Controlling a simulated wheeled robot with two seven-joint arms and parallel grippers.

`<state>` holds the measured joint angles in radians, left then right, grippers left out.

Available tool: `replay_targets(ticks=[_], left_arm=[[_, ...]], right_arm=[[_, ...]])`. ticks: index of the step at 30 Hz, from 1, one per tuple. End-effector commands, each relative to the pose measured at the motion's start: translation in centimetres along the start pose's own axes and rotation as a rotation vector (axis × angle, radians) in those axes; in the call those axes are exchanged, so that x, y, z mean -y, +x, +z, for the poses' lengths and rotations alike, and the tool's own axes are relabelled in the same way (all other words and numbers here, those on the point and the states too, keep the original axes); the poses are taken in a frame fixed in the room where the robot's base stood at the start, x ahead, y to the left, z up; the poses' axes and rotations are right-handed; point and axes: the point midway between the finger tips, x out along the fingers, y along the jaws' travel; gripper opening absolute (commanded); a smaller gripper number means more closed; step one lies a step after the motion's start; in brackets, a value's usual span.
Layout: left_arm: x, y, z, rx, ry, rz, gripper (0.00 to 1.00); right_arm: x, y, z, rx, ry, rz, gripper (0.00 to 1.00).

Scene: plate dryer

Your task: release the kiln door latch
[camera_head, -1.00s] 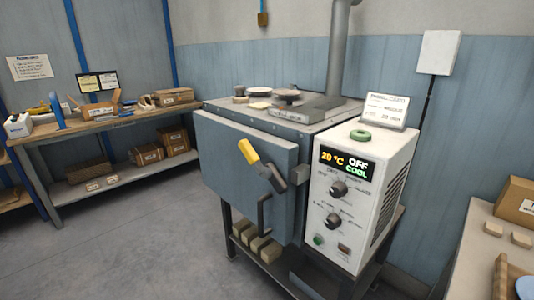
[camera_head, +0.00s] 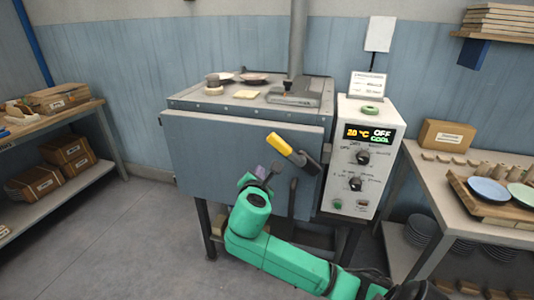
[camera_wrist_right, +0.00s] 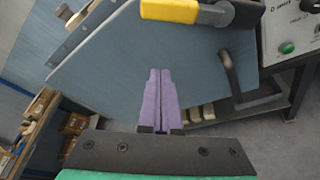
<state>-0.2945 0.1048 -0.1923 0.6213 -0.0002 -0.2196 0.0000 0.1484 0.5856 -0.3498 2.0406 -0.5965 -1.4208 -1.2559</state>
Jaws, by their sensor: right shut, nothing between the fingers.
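The kiln door (camera_head: 215,150) is a flat grey-blue panel on the kiln front, and it looks closed. Its latch has a yellow grip (camera_head: 279,144) on a dark lever, sloping down to the right near the door's right edge. The latch also shows at the top of the right wrist view (camera_wrist_right: 170,10). My right gripper (camera_head: 264,172) is shut and empty, with purple fingers, just below and left of the latch, apart from it. In the wrist view its fingers (camera_wrist_right: 160,73) point at the door below the yellow grip. My left gripper is out of view.
A black pull handle (camera_head: 293,196) hangs below the latch, close to my right arm. The control box (camera_head: 365,160) stands right of the door and reads 20 °C, OFF, COOL. A table with plates (camera_head: 489,189) stands at right, a bench with boxes at left. Floor at left is clear.

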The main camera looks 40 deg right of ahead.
Motion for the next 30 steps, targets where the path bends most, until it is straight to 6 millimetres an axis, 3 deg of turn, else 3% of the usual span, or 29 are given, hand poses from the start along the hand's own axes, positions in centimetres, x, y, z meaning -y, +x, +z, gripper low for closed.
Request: replay_targets(ticks=[4,8,16,21,30], left_arm=[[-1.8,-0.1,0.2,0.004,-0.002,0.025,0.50],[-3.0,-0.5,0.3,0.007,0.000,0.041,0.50],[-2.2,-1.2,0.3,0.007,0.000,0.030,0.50],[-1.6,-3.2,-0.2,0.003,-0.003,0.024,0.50],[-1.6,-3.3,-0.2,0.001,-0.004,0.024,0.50]], right_arm=[[-0.1,1.4,0.3,0.007,-0.007,-0.001,0.00],[-0.1,4.0,0.3,0.006,-0.006,-0.002,0.00],[0.0,10.1,0.2,0.003,-0.004,-0.003,0.00],[-0.2,8.8,3.2,0.000,-0.003,-0.001,0.00],[0.1,8.5,3.8,0.000,-0.002,-0.001,0.00]])
